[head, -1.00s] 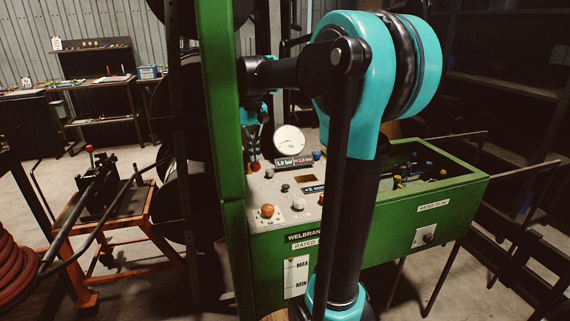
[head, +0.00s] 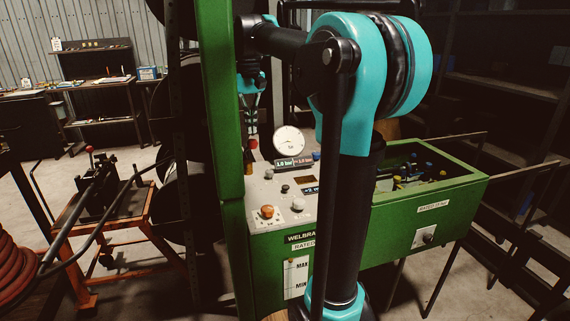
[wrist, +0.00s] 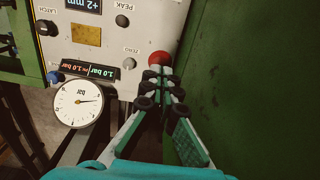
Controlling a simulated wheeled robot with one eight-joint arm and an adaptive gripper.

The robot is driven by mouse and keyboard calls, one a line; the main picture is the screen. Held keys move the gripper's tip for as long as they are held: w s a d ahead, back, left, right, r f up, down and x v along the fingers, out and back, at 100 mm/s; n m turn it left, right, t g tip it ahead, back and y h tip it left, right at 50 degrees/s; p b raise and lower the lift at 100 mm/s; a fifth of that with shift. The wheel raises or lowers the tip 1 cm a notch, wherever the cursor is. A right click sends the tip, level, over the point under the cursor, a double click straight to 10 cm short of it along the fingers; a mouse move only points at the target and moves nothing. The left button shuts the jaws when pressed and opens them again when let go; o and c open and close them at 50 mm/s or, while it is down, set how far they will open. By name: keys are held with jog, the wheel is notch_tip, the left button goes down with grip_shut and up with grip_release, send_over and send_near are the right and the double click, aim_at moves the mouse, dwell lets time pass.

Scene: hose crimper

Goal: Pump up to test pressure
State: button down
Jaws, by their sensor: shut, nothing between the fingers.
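The green test bench has a pale control panel (head: 284,207) with a round dial gauge (head: 289,141). The gauge also shows in the wrist view (wrist: 78,103), upside down. A small display (head: 294,163) by the gauge reads 1.0 bar; it also shows in the wrist view (wrist: 104,70). My gripper (wrist: 154,82) is shut and empty, its tips close to a red knob (wrist: 160,58). Whether they touch it I cannot tell.
A green post (head: 222,130) stands left of the panel, close to my arm. An orange knob (head: 267,212) and small grey buttons sit on the panel. A green open box (head: 462,188) holds fittings at right. An orange stand (head: 75,215) is at left.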

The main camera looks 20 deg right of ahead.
dwell(0.7)
dwell(2.1)
jog(key=shift+f, duration=0.1)
dwell(0.8)
notch_tip(320, 180, down, 10)
jog(key=s, duration=0.2)
jog(key=r, duration=0.3)
jog(key=w+r, duration=0.1)
jog(key=r, duration=0.3)
jog(key=w+r, duration=0.1)
jog(key=r, duration=0.2)
jog(key=shift+r, duration=0.15)
dwell(1.2)
